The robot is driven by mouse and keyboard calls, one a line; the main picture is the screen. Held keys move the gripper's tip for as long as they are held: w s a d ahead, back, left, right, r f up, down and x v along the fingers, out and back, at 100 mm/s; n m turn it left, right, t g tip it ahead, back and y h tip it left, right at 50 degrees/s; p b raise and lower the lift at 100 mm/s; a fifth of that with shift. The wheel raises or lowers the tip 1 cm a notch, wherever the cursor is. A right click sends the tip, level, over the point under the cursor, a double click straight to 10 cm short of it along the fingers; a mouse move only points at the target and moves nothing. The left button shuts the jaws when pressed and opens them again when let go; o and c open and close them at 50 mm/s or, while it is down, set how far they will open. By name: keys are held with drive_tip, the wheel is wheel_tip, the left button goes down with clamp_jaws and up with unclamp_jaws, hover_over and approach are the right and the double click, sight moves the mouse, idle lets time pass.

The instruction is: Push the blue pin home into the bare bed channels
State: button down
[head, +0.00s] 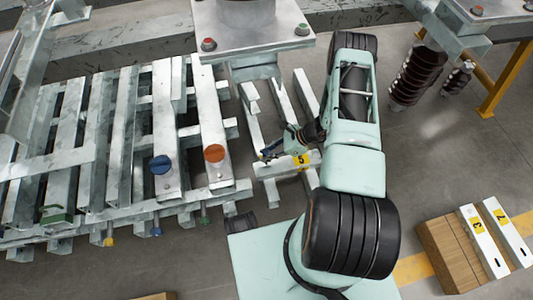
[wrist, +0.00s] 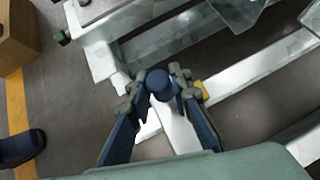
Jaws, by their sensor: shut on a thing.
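My gripper (head: 269,153) is low over the near end of the bare bed channels (head: 282,98), beside a pale bar with a yellow tag marked 5 (head: 302,161). In the wrist view its two fingers close around the blue pin (wrist: 161,84), whose round top shows between the fingertips. A pale channel (wrist: 180,128) lies beneath the pin. The pin's lower end is hidden, so I cannot tell how deep it sits. In the head view the pin is too small to separate from the fingers.
Left of the gripper stands a slatted steel frame (head: 228,187) with a blue cap (head: 161,165) and an orange cap (head: 214,153). A steel post base (head: 254,45) stands behind. Wooden blocks (head: 447,252) with numbered plates lie at right. Floor between is clear.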

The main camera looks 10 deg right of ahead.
drive_tip(key=shift+f+b, duration=0.75)
drive_tip(key=shift+f, duration=0.5)
drive_tip(key=shift+b, duration=0.5)
idle(0.7)
drive_tip(key=shift+f, duration=3.25)
drive_tip(key=c, duration=1.7)
unclamp_jaws()
drive_tip(key=shift+d, duration=0.1)
drive_tip(key=v, duration=1.2)
drive_tip(key=shift+r, duration=0.1)
